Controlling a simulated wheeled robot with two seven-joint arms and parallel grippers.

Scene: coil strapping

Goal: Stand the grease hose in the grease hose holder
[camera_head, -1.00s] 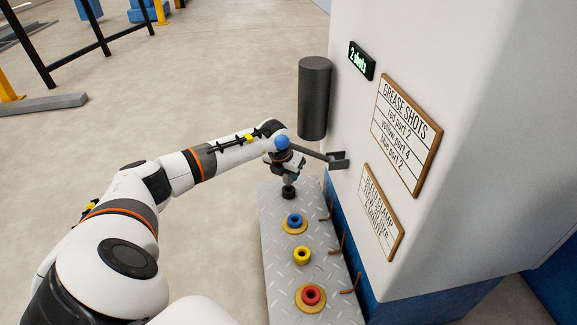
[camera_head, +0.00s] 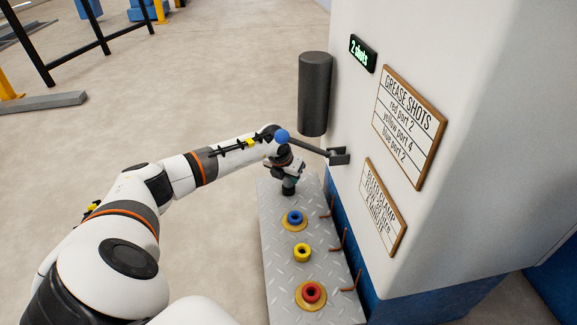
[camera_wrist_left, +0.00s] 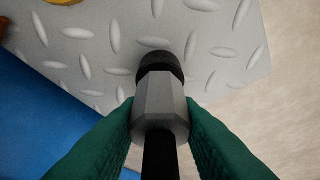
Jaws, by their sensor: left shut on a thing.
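The grease hose shows in the left wrist view as a grey faceted fitting (camera_wrist_left: 161,105) with a black hose part behind it. My left gripper (camera_wrist_left: 160,130) is shut on it with green fingers on both sides. The grease hose holder, a small black round cup (camera_head: 289,191), stands at the far end of the steel plate. In the head view my left gripper (camera_head: 291,180) is directly over the cup. In the wrist view the fitting's front end meets a dark round part (camera_wrist_left: 160,64); how deep it sits is hidden. My right gripper is not in view.
The steel tread plate (camera_head: 277,240) carries blue (camera_head: 294,217), yellow (camera_head: 302,252) and red (camera_head: 312,293) ports, with copper pipes on its right. A lever with a blue knob (camera_head: 282,136) reaches from the wall bracket (camera_head: 340,156) close above my wrist. The white cabinet (camera_head: 470,120) borders the right.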

